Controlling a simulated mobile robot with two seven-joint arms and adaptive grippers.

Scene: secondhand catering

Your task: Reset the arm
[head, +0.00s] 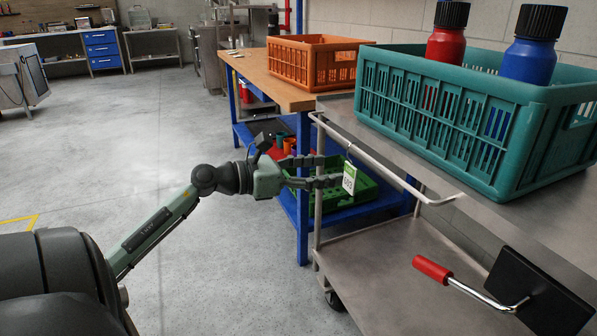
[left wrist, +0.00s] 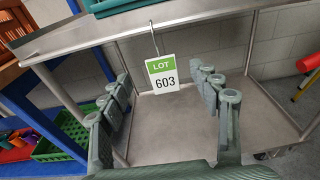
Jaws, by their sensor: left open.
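My left gripper (head: 331,170) is open and empty, reaching in from the left to the near end of the metal cart (head: 370,270). In the left wrist view its two fingers (left wrist: 166,100) stand wide apart. A white and green lot tag (head: 349,177) reading 603 is just past the fingertips. In the left wrist view the tag (left wrist: 161,74) hangs by a thin wire from the cart's upper edge and appears between the fingers, with clear space on both sides. My right gripper is in neither view.
A teal crate (head: 440,120) with a red bottle (head: 446,45) and a blue bottle (head: 528,62) stands on the cart top. A red-handled tool (head: 433,270) is on the lower shelf. An orange crate (head: 300,62) sits on the workbench (head: 262,78). Open floor (head: 130,140) lies left.

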